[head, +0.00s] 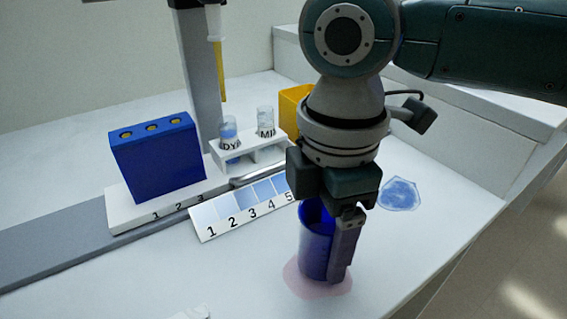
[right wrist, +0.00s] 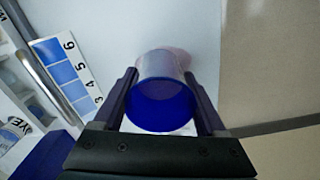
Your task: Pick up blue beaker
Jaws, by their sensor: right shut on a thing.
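The blue beaker (head: 316,243) stands upright on the white bench, over a pinkish round patch (head: 300,281). My right gripper (head: 338,262) comes down from above and is shut on the beaker, with one finger in front of its right side in the head view. In the right wrist view the beaker (right wrist: 160,105) sits between the two fingers (right wrist: 163,95), its open mouth facing the camera. The far finger is mostly hidden in the head view. My left gripper is not in view.
A blue block (head: 155,165) with yellow-ringed holes stands at left. A numbered colour card (head: 240,208) lies beside it. A white rack (head: 250,155) holds labelled vials. A yellow container (head: 292,110) stands behind my arm. A blue puddle-like patch (head: 400,194) lies right. The front bench is mostly clear.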

